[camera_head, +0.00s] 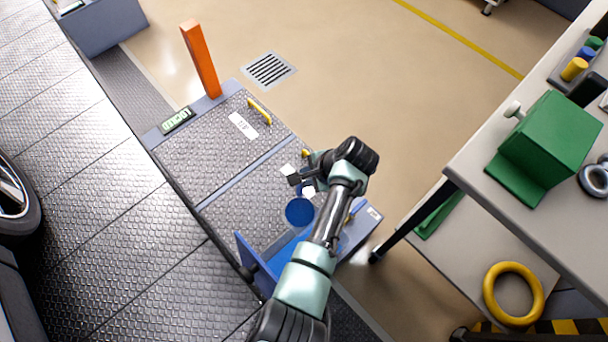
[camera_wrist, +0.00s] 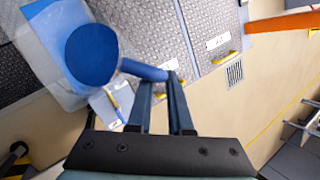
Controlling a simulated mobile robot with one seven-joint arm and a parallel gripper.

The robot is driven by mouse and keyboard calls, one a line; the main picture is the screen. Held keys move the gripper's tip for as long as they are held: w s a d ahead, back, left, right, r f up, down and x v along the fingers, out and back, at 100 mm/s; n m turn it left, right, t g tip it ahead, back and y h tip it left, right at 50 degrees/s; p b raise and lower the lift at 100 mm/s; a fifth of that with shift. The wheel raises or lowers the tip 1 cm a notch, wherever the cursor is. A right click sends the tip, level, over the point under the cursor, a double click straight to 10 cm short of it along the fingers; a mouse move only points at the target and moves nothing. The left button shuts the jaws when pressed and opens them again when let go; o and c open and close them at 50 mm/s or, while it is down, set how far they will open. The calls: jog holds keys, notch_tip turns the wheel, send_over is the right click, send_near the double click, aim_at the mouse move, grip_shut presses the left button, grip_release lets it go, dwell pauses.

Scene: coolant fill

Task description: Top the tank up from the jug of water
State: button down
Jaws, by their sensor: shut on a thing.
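The jug shows as a dark blue disc (camera_head: 299,211) in the head view, just left of my forearm. In the wrist view, the jug (camera_wrist: 92,55) is a large blue round shape with a blue handle (camera_wrist: 142,69) reaching to my fingers. My gripper (camera_wrist: 163,80) is shut on that handle. In the head view my gripper (camera_head: 305,182) is partly hidden by my wrist. The jug is over the near end of the treadplate cabinet, beside an open blue compartment (camera_head: 262,277). I cannot tell the water level or how far the jug tilts.
The treadplate cabinet (camera_head: 205,145) has labelled panels, yellow handles, a "LOCKED" display (camera_head: 177,120) and an orange post (camera_head: 201,60). A workbench (camera_head: 500,215) with a green block (camera_head: 560,135) stands to the right. Open floor (camera_head: 380,90) lies beyond the cabinet.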

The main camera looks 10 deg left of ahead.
jog(key=shift+s+d+r+t+y, duration=0.1)
jog(key=shift+s+r+t+y, duration=0.15)
jog(key=shift+r+t, duration=0.65)
jog(key=shift+s+d+r+n+t+y+b, duration=0.15)
jog(key=shift+s+n+t+y+b, duration=0.25)
jog(key=shift+t, duration=0.4)
jog(key=shift+s+d+n+t+y+b, duration=0.1)
jog(key=shift+s+n+t+y+b, duration=0.1)
jog(key=shift+s+t+b, duration=0.45)
dwell(0.3)
